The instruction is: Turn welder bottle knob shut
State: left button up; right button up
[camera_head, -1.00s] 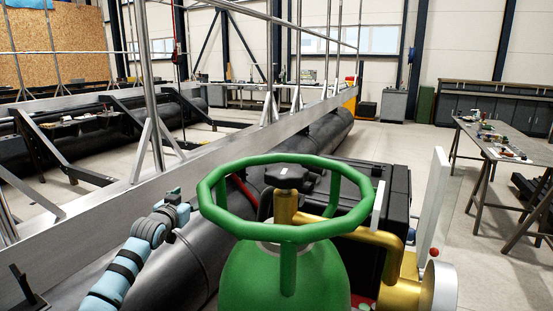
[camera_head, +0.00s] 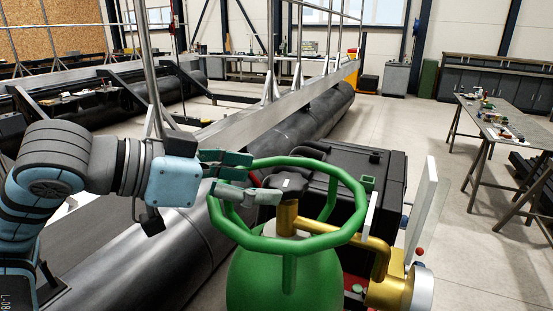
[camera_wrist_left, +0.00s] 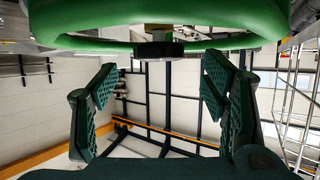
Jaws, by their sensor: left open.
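The green welder bottle (camera_head: 285,285) stands upright in the front middle of the head view, with a green guard ring (camera_head: 285,244) around its top. Inside the ring, the dark knob (camera_head: 293,186) sits on a brass valve stem (camera_head: 287,215). My left gripper (camera_head: 256,178) is open at the left side of the ring, its fingers pointing right toward the knob. In the left wrist view the knob (camera_wrist_left: 158,50) lies beyond the two spread fingers, roughly centred between them, and nothing is in the grip. The ring (camera_wrist_left: 90,44) crosses the top of that view. My right gripper is not in view.
A brass regulator pipe (camera_head: 380,255) leads right from the valve. A black case (camera_head: 380,170) stands right behind the bottle. A long black pontoon float (camera_head: 150,265) runs behind it on the left. A worktable (camera_head: 510,125) stands at right, with open floor before it.

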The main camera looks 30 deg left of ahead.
aim_at(281, 182)
pick_arm(q)
jog(key=p+x, duration=0.1)
jog(key=x, duration=0.1)
jog(key=p+x, duration=0.1)
jog(key=x, duration=0.1)
jog(key=shift+w+d+r, duration=0.15)
jog(key=shift+d+r, duration=0.15)
jog(key=shift+r, duration=0.05)
jog(key=shift+w+f, duration=0.4)
jog(key=shift+w, duration=0.05)
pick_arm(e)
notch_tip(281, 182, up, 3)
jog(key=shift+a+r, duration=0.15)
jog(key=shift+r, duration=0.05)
pick_arm(q)
jog(key=shift+s, duration=0.1)
jog(key=c, duration=1.1)
